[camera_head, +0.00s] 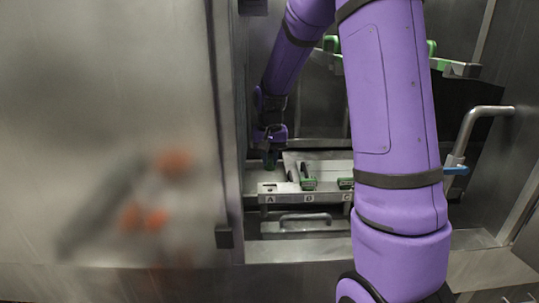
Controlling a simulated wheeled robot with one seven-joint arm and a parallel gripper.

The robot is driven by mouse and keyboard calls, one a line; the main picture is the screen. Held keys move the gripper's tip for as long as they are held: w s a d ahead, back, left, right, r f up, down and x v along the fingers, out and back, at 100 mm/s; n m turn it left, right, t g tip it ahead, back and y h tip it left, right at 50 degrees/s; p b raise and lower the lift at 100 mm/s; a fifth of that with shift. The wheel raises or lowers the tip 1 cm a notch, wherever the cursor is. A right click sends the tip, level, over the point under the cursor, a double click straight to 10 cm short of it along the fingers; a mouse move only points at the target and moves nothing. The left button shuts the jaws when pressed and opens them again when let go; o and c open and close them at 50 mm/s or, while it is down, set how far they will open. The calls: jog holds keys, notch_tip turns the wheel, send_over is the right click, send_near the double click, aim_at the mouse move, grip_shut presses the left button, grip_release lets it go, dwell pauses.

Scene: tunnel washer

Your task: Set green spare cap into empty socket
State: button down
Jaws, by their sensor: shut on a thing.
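My gripper (270,147) is at the end of my purple arm, above the back left part of a metal ledge (258,200). It is shut on a small dark green cap (270,161), mostly hidden by the jaws and small in view. Below and in front of it, the place marked A on the ledge shows an empty socket (268,188) with dark openings. A green cap (308,183) sits at the middle marked place. Another green cap (345,183) sits at C, partly hidden by my arm. I cannot tell whether the held cap touches the ledge.
A metal panel (120,130) with blurred orange reflections stands at left, close to the ledge. A drawer handle (305,217) is below the ledge. A bent bar handle (478,125) sticks out at right. A green-topped part (332,43) and another green part (432,47) are higher up behind my arm.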

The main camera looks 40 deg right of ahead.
send_over(270, 191)
jog(key=shift+f, duration=3.15)
jog(key=shift+f, duration=0.1)
jog(key=shift+f, duration=0.6)
jog(key=shift+f, duration=0.2)
jog(key=c, duration=1)
grip_release()
